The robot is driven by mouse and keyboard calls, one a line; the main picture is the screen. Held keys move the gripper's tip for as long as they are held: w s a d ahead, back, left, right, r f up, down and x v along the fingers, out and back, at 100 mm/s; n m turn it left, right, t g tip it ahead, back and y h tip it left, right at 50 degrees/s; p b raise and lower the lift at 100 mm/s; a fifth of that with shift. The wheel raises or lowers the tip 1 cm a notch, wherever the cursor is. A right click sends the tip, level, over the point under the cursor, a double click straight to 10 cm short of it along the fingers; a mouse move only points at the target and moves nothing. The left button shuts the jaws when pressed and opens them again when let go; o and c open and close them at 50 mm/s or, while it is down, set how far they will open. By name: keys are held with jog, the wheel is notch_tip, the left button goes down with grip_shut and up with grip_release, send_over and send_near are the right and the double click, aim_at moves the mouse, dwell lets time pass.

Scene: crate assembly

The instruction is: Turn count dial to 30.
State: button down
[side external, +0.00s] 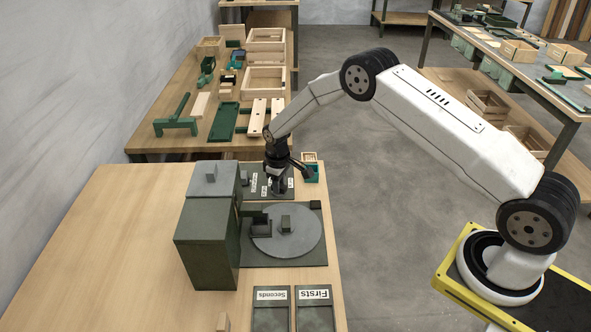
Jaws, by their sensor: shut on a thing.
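A dark panel (289,193) with white labels lies on the near wooden table, behind the round grey turntable. My gripper (278,187) points down over this panel, low at its surface. It is shut on the count dial, which the fingers hide. The dial's setting and the small label print cannot be read at this size.
A tall dark green machine box (207,242) stands left of the turntable (295,240). Two plates labelled Seconds (271,318) and Firsts (315,318) lie at the front. A small green-and-wood box (312,173) stands close right of my gripper. The table's left side is clear.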

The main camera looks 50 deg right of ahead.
jog(key=m, duration=0.4)
jog(key=shift+m, duration=0.3)
jog(key=m, duration=0.4)
jog(key=shift+m, duration=0.3)
jog(key=m, duration=0.4)
jog(key=shift+m, duration=0.3)
jog(key=m, duration=0.4)
jog(key=shift+m, duration=0.4)
jog(key=shift+c, duration=2.2)
grip_release()
jog(key=shift+r, duration=0.1)
